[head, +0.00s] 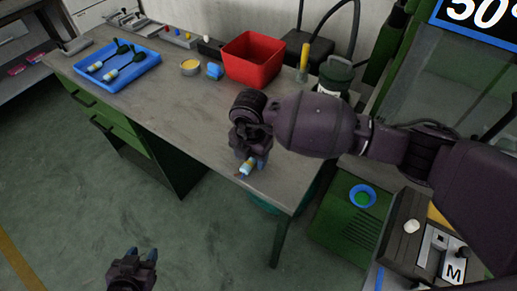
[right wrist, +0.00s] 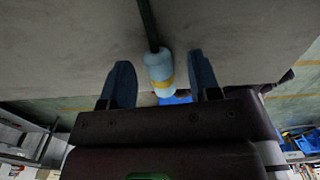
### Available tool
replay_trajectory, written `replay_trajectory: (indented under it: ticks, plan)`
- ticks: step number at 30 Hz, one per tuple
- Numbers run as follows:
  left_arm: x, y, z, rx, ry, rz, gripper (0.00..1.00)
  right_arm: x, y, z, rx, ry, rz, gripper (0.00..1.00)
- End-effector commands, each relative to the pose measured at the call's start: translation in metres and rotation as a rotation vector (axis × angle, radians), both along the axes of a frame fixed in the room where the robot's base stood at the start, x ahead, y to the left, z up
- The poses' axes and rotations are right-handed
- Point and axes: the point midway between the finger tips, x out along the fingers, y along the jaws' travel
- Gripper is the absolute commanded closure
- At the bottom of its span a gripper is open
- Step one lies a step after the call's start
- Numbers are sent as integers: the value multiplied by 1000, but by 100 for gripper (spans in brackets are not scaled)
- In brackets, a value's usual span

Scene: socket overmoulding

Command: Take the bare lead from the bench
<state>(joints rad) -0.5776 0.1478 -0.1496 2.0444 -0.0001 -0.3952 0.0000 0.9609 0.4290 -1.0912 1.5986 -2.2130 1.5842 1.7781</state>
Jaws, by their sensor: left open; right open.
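The bare lead (head: 246,168) is at the front edge of the bench, mostly hidden by my right gripper in the head view. In the right wrist view its pale blue end with a yellow band (right wrist: 159,70) lies between the two blue fingers, and a dark cable runs up from it. My right gripper (right wrist: 160,75) is open around the lead, with a gap visible on both sides. In the head view my right gripper (head: 250,158) is low over the bench's front edge. My left gripper (head: 145,256) is open and empty, over the floor in front of the bench.
On the bench top (head: 180,105), a blue tray (head: 139,72) holds two leads with dark ends. A control box (head: 420,235) is at right.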

Motion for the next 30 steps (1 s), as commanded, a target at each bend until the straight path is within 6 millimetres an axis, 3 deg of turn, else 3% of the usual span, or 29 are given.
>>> replay_trajectory:
  ticks: [2, 9, 20, 30]
  plan:
    - [1, -1, -2, -1, 1, -1, 57, 0, 1, -7, 1, 1, 0, 43]
    - [5, -1, 3, -1, -9, -3, 57, 0, 1, -7, 1, -2, 0, 45]
    - [5, -2, 3, -3, -10, -2, 57, 1, 0, -7, 1, -2, 0, 98]
    - [5, -2, 5, -3, -14, -2, 57, 1, 0, 2, 1, -4, 0, 98]
